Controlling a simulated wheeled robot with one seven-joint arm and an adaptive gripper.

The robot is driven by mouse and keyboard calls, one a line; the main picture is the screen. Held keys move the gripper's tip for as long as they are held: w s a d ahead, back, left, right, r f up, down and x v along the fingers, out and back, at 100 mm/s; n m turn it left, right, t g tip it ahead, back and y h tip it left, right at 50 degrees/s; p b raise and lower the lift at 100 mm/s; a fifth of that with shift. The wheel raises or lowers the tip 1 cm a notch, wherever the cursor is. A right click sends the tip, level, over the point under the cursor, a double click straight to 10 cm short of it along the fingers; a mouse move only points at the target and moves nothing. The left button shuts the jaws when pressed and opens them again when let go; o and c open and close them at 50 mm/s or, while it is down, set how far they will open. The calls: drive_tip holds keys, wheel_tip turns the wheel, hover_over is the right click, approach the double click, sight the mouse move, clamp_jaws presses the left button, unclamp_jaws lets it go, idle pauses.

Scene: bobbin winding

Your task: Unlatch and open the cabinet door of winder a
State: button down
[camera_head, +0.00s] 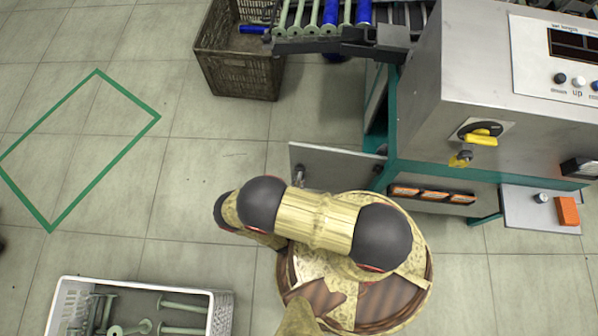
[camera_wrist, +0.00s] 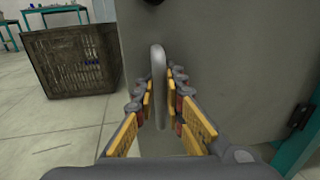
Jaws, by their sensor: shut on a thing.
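Winder a (camera_head: 430,95) stands at the upper right in the head view, a grey machine on a teal frame. Its grey cabinet door (camera_head: 335,162) stands swung out from the frame, to the left of the machine. In the wrist view the door (camera_wrist: 225,60) fills the middle and right. A grey upright bar handle (camera_wrist: 158,70) stands out from the door. My gripper (camera_wrist: 160,98) has its yellow-padded fingers on either side of the handle, shut on it. In the head view my arm hides most of the gripper. A dark knob (camera_wrist: 153,2) shows above the handle, partly cut off.
A brown crate (camera_head: 225,70) stands on the floor beyond the door, also in the wrist view (camera_wrist: 75,60). A white crate of green bobbins (camera_head: 222,315) is at the lower left. A green floor outline (camera_head: 130,95) encloses bare floor. Floor left of the door is clear.

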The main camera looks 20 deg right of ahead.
drive_tip(key=c, duration=2.2)
unclamp_jaws()
drive_tip(key=shift+o, duration=0.2)
drive_tip(key=shift+a, duration=0.1)
drive_tip(key=v, duration=1.2)
